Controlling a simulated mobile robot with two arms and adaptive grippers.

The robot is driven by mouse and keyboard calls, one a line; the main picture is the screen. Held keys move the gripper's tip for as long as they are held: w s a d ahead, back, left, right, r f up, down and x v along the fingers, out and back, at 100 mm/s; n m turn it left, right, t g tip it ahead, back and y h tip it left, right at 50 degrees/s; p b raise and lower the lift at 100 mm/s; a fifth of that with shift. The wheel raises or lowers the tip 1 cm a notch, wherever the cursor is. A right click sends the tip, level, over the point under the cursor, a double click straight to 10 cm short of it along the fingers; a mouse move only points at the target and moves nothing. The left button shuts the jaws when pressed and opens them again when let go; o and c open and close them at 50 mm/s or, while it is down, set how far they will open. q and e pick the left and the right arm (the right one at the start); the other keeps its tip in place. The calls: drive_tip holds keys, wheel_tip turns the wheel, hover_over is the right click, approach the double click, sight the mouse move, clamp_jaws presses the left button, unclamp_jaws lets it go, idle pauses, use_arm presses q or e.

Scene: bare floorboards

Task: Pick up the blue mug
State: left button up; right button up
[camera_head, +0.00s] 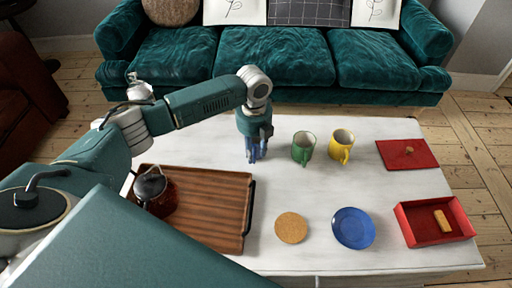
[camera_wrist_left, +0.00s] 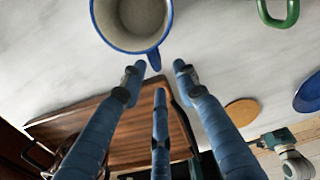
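The blue mug (camera_wrist_left: 136,44) shows in the left wrist view at the top, a pale inside with a blue rim, seen from above and cut off by the frame. Its handle (camera_wrist_left: 154,59) points toward my left gripper (camera_wrist_left: 158,76). The three blue fingers are spread and empty, with the handle's end near the gap between the two upper fingertips. I cannot tell if they touch. In the head view my left gripper (camera_head: 256,152) hangs down over the white table, left of the green mug; the blue mug cannot be told apart from the blue fingers there.
The green mug (camera_head: 303,147) and yellow mug (camera_head: 341,145) stand to the right. A wooden tray (camera_head: 215,205) with a dark kettle (camera_head: 155,192) is front left. A cork coaster (camera_head: 291,227), blue plate (camera_head: 353,228), red box (camera_head: 407,226) and red lid (camera_head: 400,155) lie on the table (camera_head: 310,195).

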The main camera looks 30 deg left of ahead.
sight(254, 157)
use_arm(q)
wheel_tip(254, 157, down, 5)
drive_tip(key=shift+w+a+f+b, duration=0.1)
drive_tip(key=shift+b, duration=0.45)
use_arm(e)
drive_tip(key=w+r, duration=0.2)
drive_tip(key=r, duration=0.1)
drive_tip(key=shift+w+a+r, duration=0.15)
use_arm(q)
clamp_jaws()
